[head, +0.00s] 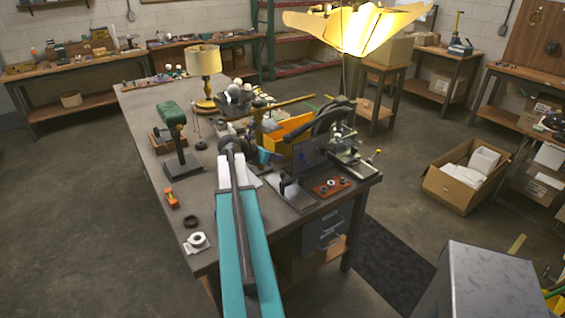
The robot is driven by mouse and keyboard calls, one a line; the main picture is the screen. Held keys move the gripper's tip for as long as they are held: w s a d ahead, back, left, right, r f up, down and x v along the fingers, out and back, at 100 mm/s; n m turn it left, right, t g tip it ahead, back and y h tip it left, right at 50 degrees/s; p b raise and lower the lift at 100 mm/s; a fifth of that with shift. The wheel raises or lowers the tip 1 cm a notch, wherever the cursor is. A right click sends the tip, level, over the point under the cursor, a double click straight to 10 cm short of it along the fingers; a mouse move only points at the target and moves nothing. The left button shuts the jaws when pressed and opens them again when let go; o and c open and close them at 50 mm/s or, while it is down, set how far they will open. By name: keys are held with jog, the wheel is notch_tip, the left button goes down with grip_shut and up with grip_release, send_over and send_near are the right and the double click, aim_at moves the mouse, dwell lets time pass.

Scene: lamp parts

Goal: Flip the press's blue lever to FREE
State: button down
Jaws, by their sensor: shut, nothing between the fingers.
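My teal arm reaches up from the bottom of the head view over the workbench (212,225). My gripper (229,146) is at its far end, small and dark. It is shut and empty, and its fingertips are hard to make out. A small blue piece (263,156) shows just right of my gripper. It may be the blue lever, but its markings and position cannot be read. A dark machine with a curved arm (334,117) stands further right on the bench and may be the press. I cannot tell whether my gripper touches the blue piece.
A yellow bin (287,132) stands behind the blue piece. A lit lamp (358,30) rises behind the bench, and a shaded lamp (204,62) stands at its back. A green-topped tool (173,117) stands left of my arm.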

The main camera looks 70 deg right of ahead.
jog(key=shift+v, duration=0.95)
jog(key=f+b, duration=0.1)
jog(key=b, duration=0.4)
jog(key=shift+a, duration=0.1)
jog(key=shift+w+a+r+t+y+b, duration=0.1)
jog(key=shift+a+t+y+b, duration=0.15)
jog(key=shift+b, duration=0.95)
jog(key=shift+d, duration=0.15)
jog(key=p, duration=0.3)
send_near(295, 157)
jog(key=shift+s+d+f, duration=0.95)
jog(key=shift+d+f, duration=0.1)
jog(key=shift+d, duration=0.05)
jog(key=shift+s+d+f, duration=0.9)
jog(key=shift+d+f, duration=0.2)
jog(key=shift+d, duration=0.05)
jog(key=shift+r+p, duration=0.1)
jog(key=shift+p, duration=0.2)
